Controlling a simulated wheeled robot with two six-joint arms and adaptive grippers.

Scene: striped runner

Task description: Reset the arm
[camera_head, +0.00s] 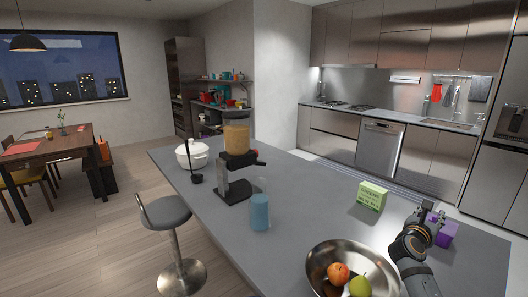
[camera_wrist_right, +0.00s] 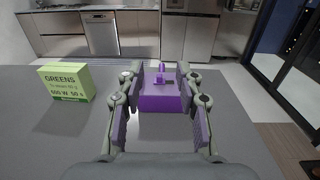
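My right arm reaches in from the lower right in the head view, and its gripper (camera_head: 431,214) is above the grey counter by a purple box (camera_head: 444,234). In the right wrist view the two fingers of this gripper (camera_wrist_right: 160,95) are spread apart with nothing clasped between them. The purple box (camera_wrist_right: 165,103) stands just beyond the fingers, with a small purple piece on top. The fingers partly hide its sides, and I cannot tell if they touch it. My left gripper is in neither view.
A green GREENS box (camera_head: 371,196) stands left of my right gripper. A metal bowl (camera_head: 318,257) with fruit sits by my forearm.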

